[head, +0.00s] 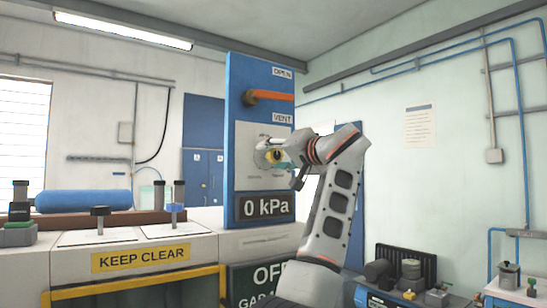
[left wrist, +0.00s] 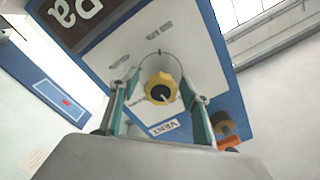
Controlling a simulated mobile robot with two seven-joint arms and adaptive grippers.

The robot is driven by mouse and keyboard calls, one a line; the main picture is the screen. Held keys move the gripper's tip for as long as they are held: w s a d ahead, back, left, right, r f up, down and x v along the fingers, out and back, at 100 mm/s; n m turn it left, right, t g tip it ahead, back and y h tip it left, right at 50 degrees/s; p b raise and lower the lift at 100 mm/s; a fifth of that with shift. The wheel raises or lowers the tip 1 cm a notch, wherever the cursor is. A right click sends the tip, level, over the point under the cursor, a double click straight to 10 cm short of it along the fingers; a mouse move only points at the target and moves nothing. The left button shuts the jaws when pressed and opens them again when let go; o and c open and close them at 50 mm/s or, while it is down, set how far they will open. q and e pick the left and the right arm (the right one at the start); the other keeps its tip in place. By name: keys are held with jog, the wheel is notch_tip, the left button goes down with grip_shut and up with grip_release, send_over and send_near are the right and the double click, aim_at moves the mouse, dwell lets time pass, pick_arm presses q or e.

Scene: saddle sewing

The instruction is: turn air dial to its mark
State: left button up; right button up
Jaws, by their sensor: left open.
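The air dial (left wrist: 160,88) is a yellow knob with a dark centre on a pale plate of the blue panel (head: 232,130). In the head view it is partly covered by my gripper. My left gripper (left wrist: 162,78) is open, its two green-sided fingers on either side of the dial in the left wrist view. I cannot tell whether they touch it. In the head view the left gripper (head: 272,158) is in front of the plate. A thin arc and small labels are printed around the dial. The display (head: 265,207) below reads 0 kPa. My right gripper is not in view.
An orange lever (head: 270,96) sticks out above the dial, near the OPEN and VENT labels. Left of the panel, a bench with a KEEP CLEAR sign (head: 141,258) carries a blue cylinder (head: 84,201). Equipment (head: 405,275) stands at the lower right.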

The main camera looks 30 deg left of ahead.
aim_at(277, 156)
pick_arm(q)
jog(key=shift+v, duration=3.7)
jog(key=shift+d, duration=0.1)
